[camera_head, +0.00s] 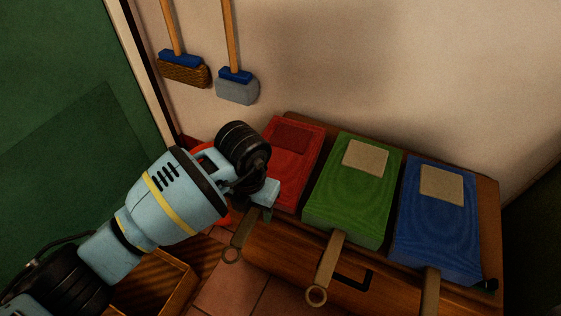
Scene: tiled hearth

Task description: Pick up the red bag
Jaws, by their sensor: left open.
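The red bag (296,155) lies at the left end of the top of a wooden chest, with a darker red patch on its upper part. My left arm comes in from the left, and my left gripper (270,201) is at the red bag's lower left edge. The gripper is open. The arm's wrist hides the bag's left side, and I cannot tell whether the fingers touch the bag. My right gripper is not in view.
A green bag (352,190) and a blue bag (437,222) lie to the right on the wooden chest (290,257). Tan straps with rings hang over its front. A brush (183,70) and a grey mop (237,87) stand against the wall. A wooden box (165,283) is at lower left.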

